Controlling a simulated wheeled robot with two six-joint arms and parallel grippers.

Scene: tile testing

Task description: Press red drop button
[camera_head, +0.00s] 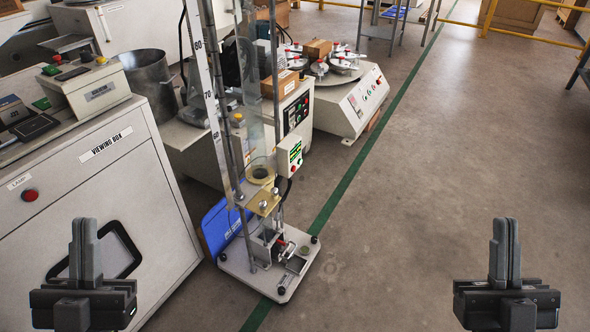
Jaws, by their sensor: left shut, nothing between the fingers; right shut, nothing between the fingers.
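A drop tester (262,200) with a tall ruled column and clear tube stands on a pale base plate on the floor, left of centre. A small white control box (289,156) is fixed to its right side, with a green display and small buttons. A tiny red spot shows low on the box's face; its label is too small to read. My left gripper (84,225) is shut and empty at lower left, in front of the viewing box. My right gripper (505,225) is shut and empty at lower right, over bare floor. Both are apart from the control box.
A white viewing box (60,225) with a red lamp button (30,195) stands at left. A blue panel (222,228) leans behind the tester. A white machine (355,105) with a round table stands behind.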

